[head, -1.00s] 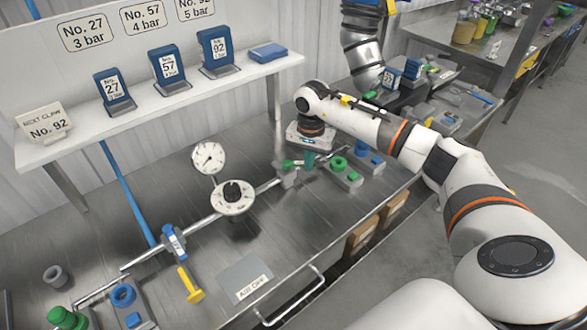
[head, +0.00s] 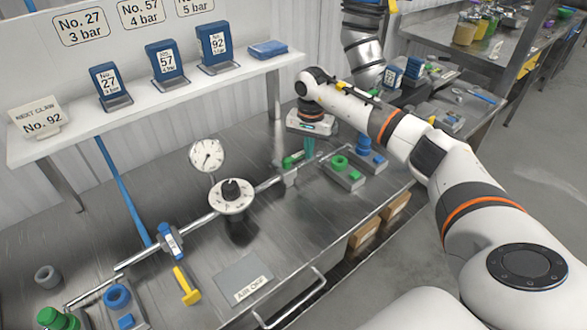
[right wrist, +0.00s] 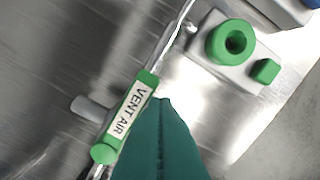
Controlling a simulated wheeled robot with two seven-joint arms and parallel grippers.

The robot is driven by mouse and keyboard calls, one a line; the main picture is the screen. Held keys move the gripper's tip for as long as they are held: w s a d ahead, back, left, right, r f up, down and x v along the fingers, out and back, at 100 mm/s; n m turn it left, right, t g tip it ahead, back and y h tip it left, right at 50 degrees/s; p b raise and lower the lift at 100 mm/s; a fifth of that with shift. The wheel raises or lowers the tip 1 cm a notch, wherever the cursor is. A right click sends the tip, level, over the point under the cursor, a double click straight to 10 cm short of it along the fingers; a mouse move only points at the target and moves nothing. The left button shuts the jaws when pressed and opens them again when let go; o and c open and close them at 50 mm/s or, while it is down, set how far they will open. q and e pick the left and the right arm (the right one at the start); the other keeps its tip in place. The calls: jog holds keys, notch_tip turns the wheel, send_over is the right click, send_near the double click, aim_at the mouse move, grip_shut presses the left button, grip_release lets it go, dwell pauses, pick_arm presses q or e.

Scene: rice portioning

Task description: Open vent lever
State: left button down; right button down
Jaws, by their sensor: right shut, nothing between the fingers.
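The vent lever is a green bar with a white "VENT AIR" label, seen in the right wrist view (right wrist: 128,112). It lies roughly in line with the metal pipe, with a green knob at its lower end. In the head view the lever (head: 292,160) is small, on the pipe right of the dial. My right gripper (head: 310,147) has teal fingers pointing down, just right of the lever. In the wrist view the shut fingers (right wrist: 166,104) are empty, with tips beside the lever's label; whether they touch it I cannot tell. My left gripper is out of view.
A green ring fitting on a grey block (right wrist: 235,40) stands right of the lever. The pressure gauge (head: 207,155) and black-knobbed dial (head: 232,195) stand to the left. A blue lever (head: 170,240) and yellow handle (head: 187,285) are farther left. The shelf (head: 150,105) runs behind.

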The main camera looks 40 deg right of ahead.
notch_tip(320, 180, up, 7)
jog(key=s+p, duration=0.1)
jog(key=p, duration=0.4)
jog(key=shift+s, duration=0.15)
dwell(0.5)
